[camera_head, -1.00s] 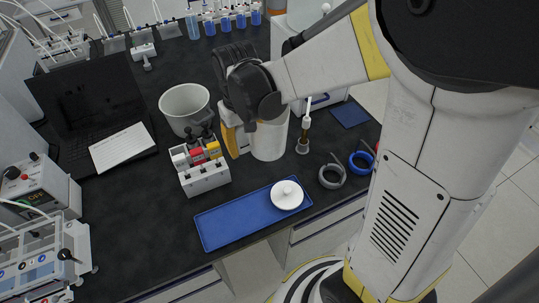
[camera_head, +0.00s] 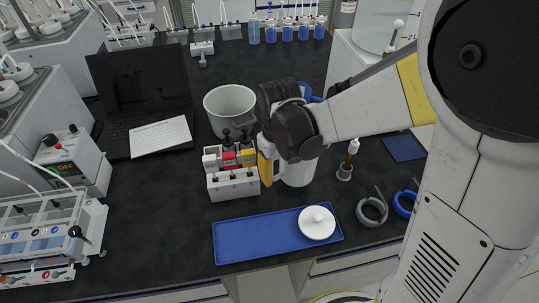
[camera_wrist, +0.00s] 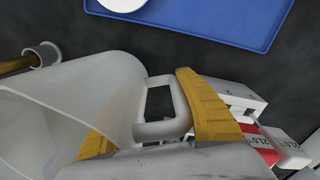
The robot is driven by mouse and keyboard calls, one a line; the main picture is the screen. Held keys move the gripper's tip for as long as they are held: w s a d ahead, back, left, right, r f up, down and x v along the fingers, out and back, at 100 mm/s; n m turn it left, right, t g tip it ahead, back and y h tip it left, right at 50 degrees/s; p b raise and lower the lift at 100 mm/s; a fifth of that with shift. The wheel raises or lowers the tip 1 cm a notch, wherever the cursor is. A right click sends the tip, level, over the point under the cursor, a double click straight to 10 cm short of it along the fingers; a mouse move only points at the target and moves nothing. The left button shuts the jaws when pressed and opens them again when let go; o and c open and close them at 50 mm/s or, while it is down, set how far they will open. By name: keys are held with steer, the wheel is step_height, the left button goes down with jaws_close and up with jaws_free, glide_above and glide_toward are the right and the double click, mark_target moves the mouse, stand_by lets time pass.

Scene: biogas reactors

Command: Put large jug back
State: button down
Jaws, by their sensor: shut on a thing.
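A large whitish jug (camera_head: 298,174) is at the middle of the bench in the head view, partly covered by my arm. In the wrist view, its wide body (camera_wrist: 75,110) fills the left side, and its loop handle (camera_wrist: 165,128) lies between my yellow fingers. My gripper (camera_head: 267,158) is shut on the jug at its handle; it also shows in the wrist view (camera_wrist: 150,125). The jug looks upright. I cannot tell whether its base touches the bench.
A small rack (camera_head: 233,186) with red and yellow labels stands close left of my fingers. A whitish bucket (camera_head: 230,106) is behind. A blue tray (camera_head: 255,238) with a white lid (camera_head: 317,223) lies in front. A brush in a holder (camera_head: 345,171) stands to the right.

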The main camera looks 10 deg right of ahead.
steer(key=shift+w+f+b, duration=0.1)
steer(key=shift+f+b, duration=0.9)
steer(key=shift+f, duration=1.05)
steer(key=shift+f, duration=0.1)
steer(key=c, duration=0.9)
jaws_free()
